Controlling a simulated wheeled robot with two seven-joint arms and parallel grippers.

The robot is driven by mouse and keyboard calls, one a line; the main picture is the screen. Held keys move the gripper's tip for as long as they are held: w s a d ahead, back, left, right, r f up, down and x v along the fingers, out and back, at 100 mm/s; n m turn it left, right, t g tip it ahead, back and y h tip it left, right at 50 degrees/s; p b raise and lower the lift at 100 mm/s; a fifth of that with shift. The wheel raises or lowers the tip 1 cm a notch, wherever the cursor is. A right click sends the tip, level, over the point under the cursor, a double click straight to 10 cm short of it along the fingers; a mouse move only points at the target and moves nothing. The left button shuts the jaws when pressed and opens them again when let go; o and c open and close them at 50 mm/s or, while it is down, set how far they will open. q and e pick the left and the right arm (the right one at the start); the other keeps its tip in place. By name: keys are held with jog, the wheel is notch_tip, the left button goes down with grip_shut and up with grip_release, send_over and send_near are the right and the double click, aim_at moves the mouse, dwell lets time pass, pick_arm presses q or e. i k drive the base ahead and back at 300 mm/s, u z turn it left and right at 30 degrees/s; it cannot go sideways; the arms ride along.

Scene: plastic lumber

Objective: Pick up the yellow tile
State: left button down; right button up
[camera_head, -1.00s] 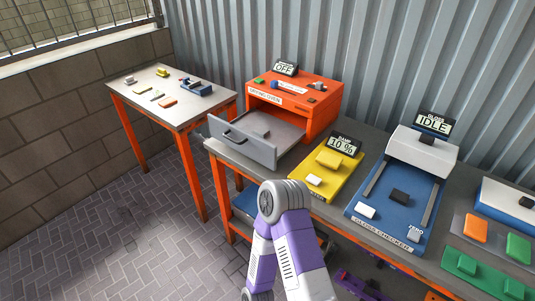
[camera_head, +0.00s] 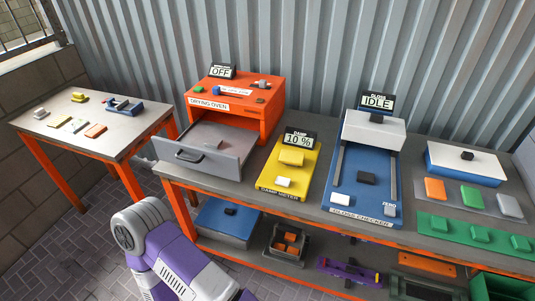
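A flat, pale yellow tile (camera_head: 59,121) lies on the small left table (camera_head: 110,143), beside a whitish tile (camera_head: 79,125) and an orange tile (camera_head: 96,130). A brighter yellow object (camera_head: 78,97) sits further back on that table. One of my purple and white arms shows at the lower left, with its elbow-like joint raised. Neither of my grippers is in view, so I cannot tell whether they hold anything.
An orange drying oven (camera_head: 235,105) with its grey drawer (camera_head: 205,150) pulled open stands on the long bench. A yellow damp meter (camera_head: 288,182), reading 10%, and a blue gloss checker (camera_head: 365,200) stand to its right. A blue vice-like tool (camera_head: 122,106) sits on the left table.

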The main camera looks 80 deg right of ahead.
aim_at(286, 156)
jog(key=i, duration=1.1)
jog(key=z, duration=2.1)
